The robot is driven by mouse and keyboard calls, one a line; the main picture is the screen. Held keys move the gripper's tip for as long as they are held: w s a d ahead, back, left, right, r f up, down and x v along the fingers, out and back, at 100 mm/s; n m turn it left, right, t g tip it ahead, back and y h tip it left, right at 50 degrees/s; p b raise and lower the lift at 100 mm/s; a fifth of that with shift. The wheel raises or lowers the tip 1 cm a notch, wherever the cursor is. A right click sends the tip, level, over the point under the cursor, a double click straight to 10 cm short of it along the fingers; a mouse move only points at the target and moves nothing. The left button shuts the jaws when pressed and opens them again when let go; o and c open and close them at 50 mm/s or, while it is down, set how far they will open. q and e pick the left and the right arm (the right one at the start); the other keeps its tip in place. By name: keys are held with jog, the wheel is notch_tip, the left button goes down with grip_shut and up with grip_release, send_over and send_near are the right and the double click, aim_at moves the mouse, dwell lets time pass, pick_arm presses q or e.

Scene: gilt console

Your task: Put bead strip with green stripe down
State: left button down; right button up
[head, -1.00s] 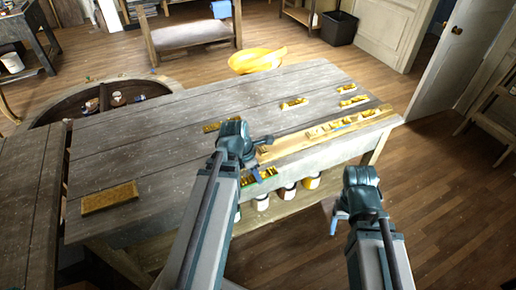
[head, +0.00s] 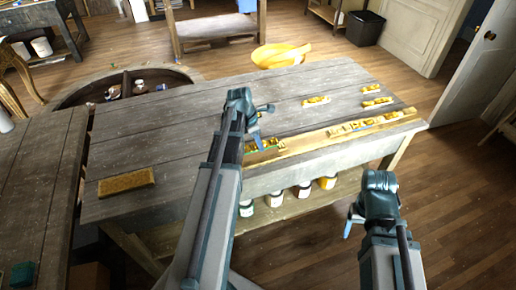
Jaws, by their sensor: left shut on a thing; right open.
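The gilt bead strip with green stripe (head: 267,146) is in the jaws of my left gripper (head: 258,139), at the left end of a long pale wooden strip (head: 310,139) along the table's front edge. My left gripper is shut on it and partly hides it. I cannot tell whether the bead strip touches the surface below. My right gripper (head: 350,221) is open and empty, off the table's front right side.
Other gilt strips lie on the grey plank table (head: 180,135): one (head: 316,101) mid-right, two (head: 370,89) farther right. Several gilt pieces (head: 362,124) sit on the pale strip. A tan block (head: 126,183) lies at left. Jars (head: 302,190) stand on the shelf below.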

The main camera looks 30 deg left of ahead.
aim_at(250, 145)
pick_arm(q)
notch_tip(250, 145, down, 4)
jog(key=b, duration=0.3)
jog(key=shift+w+a+r+b, duration=0.1)
jog(key=shift+w+b, duration=0.05)
jog(key=shift+b, duration=0.2)
jog(key=shift+r, duration=0.1)
jog(key=shift+c, duration=2.2)
grip_release()
jog(key=p+v, duration=1.2)
